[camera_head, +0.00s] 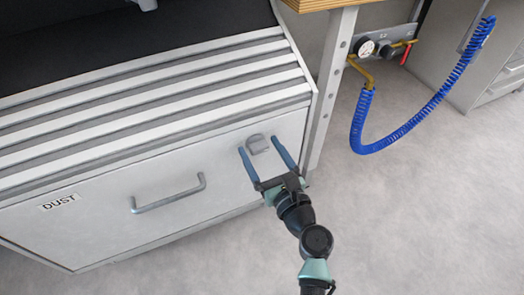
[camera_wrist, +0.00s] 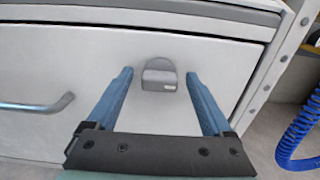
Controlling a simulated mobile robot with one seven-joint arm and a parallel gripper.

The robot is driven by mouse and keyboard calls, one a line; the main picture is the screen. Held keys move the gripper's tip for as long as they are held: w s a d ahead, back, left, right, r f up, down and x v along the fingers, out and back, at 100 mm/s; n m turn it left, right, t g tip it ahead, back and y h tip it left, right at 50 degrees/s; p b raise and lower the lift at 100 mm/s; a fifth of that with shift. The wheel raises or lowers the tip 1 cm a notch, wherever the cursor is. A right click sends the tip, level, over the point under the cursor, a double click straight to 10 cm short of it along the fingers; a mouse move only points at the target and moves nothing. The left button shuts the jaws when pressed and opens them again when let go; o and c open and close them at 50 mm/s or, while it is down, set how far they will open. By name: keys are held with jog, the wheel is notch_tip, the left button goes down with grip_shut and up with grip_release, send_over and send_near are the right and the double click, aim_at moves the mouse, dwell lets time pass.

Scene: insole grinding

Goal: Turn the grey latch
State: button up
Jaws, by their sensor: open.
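The grey latch (camera_head: 258,144) is a small rounded knob on the upper right of the white drawer front (camera_head: 105,215). It also shows in the wrist view (camera_wrist: 159,75), centred a little beyond the fingertips. My gripper (camera_head: 260,150) is open, with its two blue fingers pointing at the drawer front, one on each side of the latch in the picture. Whether the tips reach the panel is hard to tell.
A grey bar handle (camera_head: 168,194) sits left of the latch, beside a "DUST" label (camera_head: 59,202). A table leg (camera_head: 332,85) stands just right of the cabinet. A blue coiled hose (camera_head: 400,142) hangs from a gauge fitting (camera_head: 367,47) at right. The floor in front is clear.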

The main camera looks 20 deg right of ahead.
grip_shut()
dwell(0.4)
jog(key=shift+n, duration=0.3)
jog(key=n+b, duration=0.1)
jog(key=n, duration=0.3)
jog(key=shift+a+f+b, duration=0.1)
jog(key=shift+f+b, duration=0.05)
jog(key=shift+b, duration=0.25)
jog(key=n+b, duration=0.2)
jog(key=n, duration=0.3)
jog(key=n+b, duration=0.2)
jog(key=n, duration=0.2)
jog(key=shift+a+f, duration=0.1)
jog(key=shift+f, duration=0.05)
jog(key=shift+n+b, duration=1.2)
jog(key=shift+n, duration=0.9)
